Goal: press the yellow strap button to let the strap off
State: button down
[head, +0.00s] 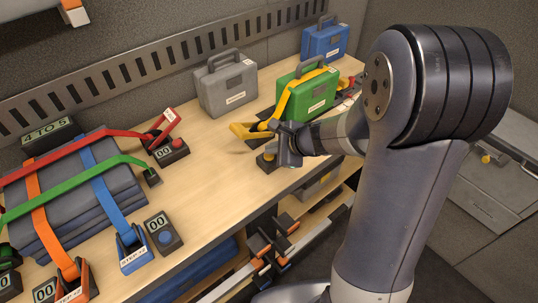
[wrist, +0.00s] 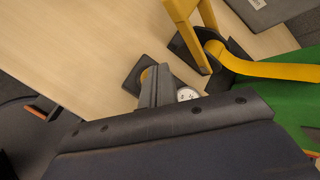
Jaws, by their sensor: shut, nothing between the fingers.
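The green case (head: 305,95) stands on the bench with a yellow strap (head: 293,92) running over it. The strap also shows in the wrist view (wrist: 265,68). The strap's yellow buckle lever (head: 245,131) sticks out to the left in front of the case; the wrist view shows it as a yellow frame (wrist: 188,30). The yellow button (head: 268,156) sits on a small dark base (head: 262,164), largely hidden by my gripper. My gripper (head: 278,150) is shut and empty, its fingers at or just above the button. I cannot tell whether they touch it or whether it is pressed down.
A grey case (head: 225,84) and a blue case (head: 324,40) stand along the back. At left, a stack of dark pads (head: 75,190) is held by red, green, orange and blue straps, with counters and buttons beside it. Bare bench lies left of my gripper.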

aim_at(272, 157)
jog(key=shift+f+b, duration=0.45)
jog(key=shift+b, duration=0.05)
dwell(0.5)
jog(key=shift+r, duration=0.15)
jog(key=shift+r+p, duration=0.7)
jog(key=shift+r, duration=0.05)
notch_tip(272, 157, up, 5)
jog(key=p, duration=0.4)
jog(key=shift+f, duration=0.15)
dwell(0.8)
